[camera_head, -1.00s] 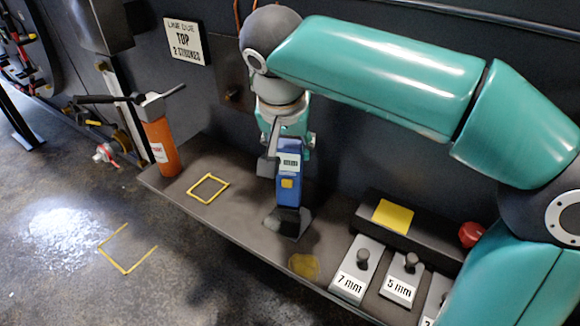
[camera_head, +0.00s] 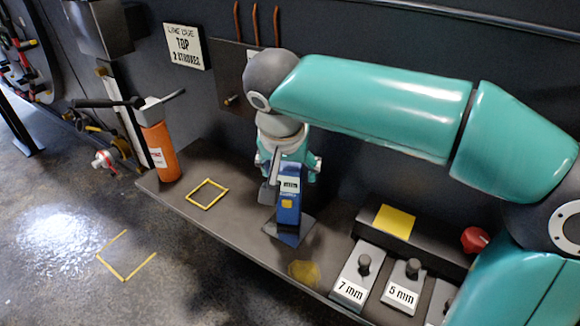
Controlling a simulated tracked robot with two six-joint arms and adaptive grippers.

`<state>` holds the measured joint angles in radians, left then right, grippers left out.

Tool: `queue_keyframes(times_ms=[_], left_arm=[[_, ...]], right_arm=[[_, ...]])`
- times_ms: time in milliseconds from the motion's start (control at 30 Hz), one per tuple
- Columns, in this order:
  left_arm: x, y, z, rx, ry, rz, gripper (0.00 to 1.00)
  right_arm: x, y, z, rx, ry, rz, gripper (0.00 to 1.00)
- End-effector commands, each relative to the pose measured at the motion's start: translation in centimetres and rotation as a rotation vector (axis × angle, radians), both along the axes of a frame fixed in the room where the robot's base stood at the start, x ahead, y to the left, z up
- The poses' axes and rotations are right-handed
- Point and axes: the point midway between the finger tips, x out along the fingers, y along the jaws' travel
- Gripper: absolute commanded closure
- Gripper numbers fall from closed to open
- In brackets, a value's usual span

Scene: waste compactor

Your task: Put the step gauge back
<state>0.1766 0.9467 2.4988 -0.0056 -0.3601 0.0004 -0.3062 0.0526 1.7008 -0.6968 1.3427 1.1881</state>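The step gauge (camera_head: 288,214) appears to be the blue upright device with a small pale display and a yellow button. My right gripper (camera_head: 286,176) comes down over its top from above, and seems shut on it; part of the fingers is hidden behind the gauge. The gauge's lower end is at a dark grey plate (camera_head: 304,228) on the shelf; whether it touches the plate is hard to tell. My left gripper is not in view.
The dark shelf (camera_head: 236,226) has an empty yellow square outline (camera_head: 207,193) left of the gauge. An orange cylinder (camera_head: 160,152) stands at its left end. Right are grey blocks marked 7 mm (camera_head: 352,287) and 5 mm (camera_head: 403,292), a yellow pad (camera_head: 394,222) and a red knob (camera_head: 474,240).

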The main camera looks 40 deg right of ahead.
Motion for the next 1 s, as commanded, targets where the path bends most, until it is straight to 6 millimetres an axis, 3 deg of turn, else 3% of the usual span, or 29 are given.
queue_keyframes(times_ms=[367,800,1000], left_arm=[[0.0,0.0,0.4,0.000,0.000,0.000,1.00],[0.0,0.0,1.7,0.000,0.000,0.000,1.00],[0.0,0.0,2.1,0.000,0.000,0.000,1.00]], right_arm=[[-0.1,0.2,0.7,0.000,-0.002,0.002,0.26],[-2.2,2.4,8.2,0.001,-0.004,0.004,0.26],[-3.0,3.1,10.7,-0.001,-0.001,0.002,0.26]])
